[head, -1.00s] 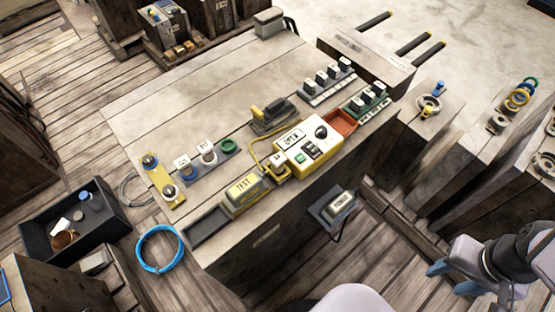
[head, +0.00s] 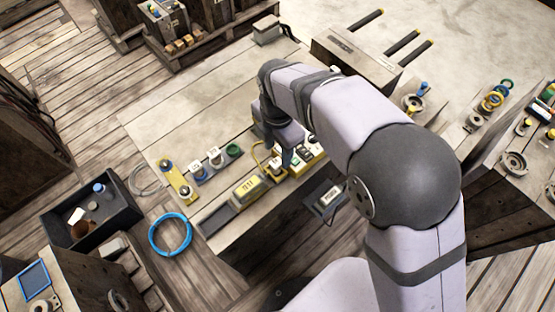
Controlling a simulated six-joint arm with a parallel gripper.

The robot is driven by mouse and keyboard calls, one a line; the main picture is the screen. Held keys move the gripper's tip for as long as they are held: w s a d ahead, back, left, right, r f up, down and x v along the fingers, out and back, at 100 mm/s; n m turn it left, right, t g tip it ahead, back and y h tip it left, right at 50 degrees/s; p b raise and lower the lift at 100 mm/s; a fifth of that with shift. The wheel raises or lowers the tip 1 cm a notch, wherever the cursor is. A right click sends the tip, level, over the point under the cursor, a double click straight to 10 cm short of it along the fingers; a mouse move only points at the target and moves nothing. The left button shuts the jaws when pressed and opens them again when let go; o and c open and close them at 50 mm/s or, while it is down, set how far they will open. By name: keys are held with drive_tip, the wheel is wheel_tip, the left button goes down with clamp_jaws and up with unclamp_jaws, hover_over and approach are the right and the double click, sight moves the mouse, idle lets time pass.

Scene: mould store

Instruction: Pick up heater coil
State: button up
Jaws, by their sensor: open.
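I cannot tell for sure which thing is the heater coil. A blue coiled ring (head: 170,234) lies on the floor boards at the front left of the bench, and a thin grey coil (head: 146,181) lies near the bench's left edge. A brown round piece (head: 82,230) sits in the black bin. My gripper (head: 287,158) points down over the front of the bench, by the yellow control box (head: 312,158). It is open; its blue fingers are partly hidden by my arm, and I see nothing held.
The wooden bench (head: 205,105) has a clear left and back top. A yellow plate (head: 177,181) with round knobs and a yellow tester (head: 246,189) stand along its front. The black bin (head: 122,225) is on the floor at left. My arm hides the bench's right part.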

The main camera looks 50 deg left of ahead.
sight(275, 163)
drive_tip(key=shift+s+a+n, duration=0.3)
drive_tip(key=shift+s+a, duration=0.1)
drive_tip(key=shift+s, duration=0.05)
drive_tip(key=shift+w+d+f+p, duration=0.1)
drive_tip(key=shift+f+p, duration=0.5)
drive_tip(key=shift+f, duration=1.25)
drive_tip(key=shift+w+d+f+p, duration=0.1)
drive_tip(key=shift+f+p, duration=0.5)
drive_tip(key=shift+f, duration=1.2)
clamp_jaws()
